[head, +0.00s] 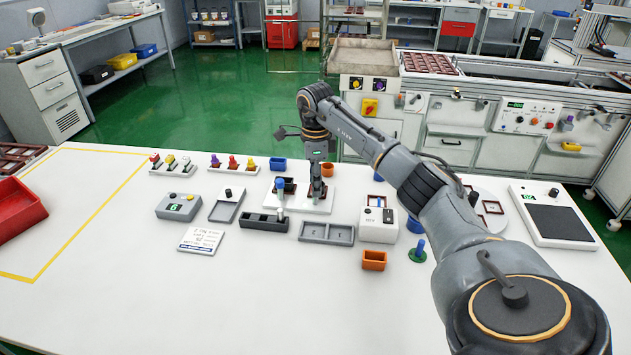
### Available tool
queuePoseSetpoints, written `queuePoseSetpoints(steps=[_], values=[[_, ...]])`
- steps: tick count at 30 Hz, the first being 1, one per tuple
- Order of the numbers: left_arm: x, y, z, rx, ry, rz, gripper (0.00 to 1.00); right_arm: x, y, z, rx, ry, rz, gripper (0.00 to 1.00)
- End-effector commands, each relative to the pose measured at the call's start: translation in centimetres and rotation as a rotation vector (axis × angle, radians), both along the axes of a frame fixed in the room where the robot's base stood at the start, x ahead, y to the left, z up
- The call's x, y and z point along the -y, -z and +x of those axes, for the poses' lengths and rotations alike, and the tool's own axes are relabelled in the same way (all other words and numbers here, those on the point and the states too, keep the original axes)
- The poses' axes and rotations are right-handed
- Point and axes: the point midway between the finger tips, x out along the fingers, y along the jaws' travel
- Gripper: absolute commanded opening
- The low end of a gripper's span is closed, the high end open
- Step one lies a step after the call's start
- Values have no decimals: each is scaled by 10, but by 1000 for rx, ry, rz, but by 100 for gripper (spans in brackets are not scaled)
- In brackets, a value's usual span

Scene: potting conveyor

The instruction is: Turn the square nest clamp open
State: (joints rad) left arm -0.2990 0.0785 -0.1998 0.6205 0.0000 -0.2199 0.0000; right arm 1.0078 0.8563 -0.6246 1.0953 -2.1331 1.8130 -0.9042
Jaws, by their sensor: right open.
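My right arm reaches in from the right, and my right gripper (317,192) points straight down over a white base plate (326,206) near the middle of the table. The gripper is open, with its fingertips low at the plate. It hides most of what is under it, so I cannot make out the square nest clamp or how it is turned. A dark block with a blue part (285,186) stands on the plate just left of the gripper. My left gripper is not in view.
A dark tray (263,222) and a grey two-compartment tray (327,232) lie in front of the plate. A white control box (378,224) stands to the right. An orange bin (374,260) is nearer.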

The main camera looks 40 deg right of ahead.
Motion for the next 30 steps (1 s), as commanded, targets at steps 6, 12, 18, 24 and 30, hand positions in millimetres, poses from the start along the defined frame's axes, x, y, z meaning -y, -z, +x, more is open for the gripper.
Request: queuePoseSetpoints(steps=[6, 12, 18, 24, 30], values=[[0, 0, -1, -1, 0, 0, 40, 0, 6, 0, -1, 0, 0, 45], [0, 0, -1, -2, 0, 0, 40, 0, 6, 0, -1, 0, 1, 35], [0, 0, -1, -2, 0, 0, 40, 0, 6, 0, -1, 0, 1, 0], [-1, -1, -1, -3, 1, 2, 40, 0, 5, 0, -1, 6, 1, 0], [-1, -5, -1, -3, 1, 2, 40, 0, 4, 0, 0, 58, 1, 0]])
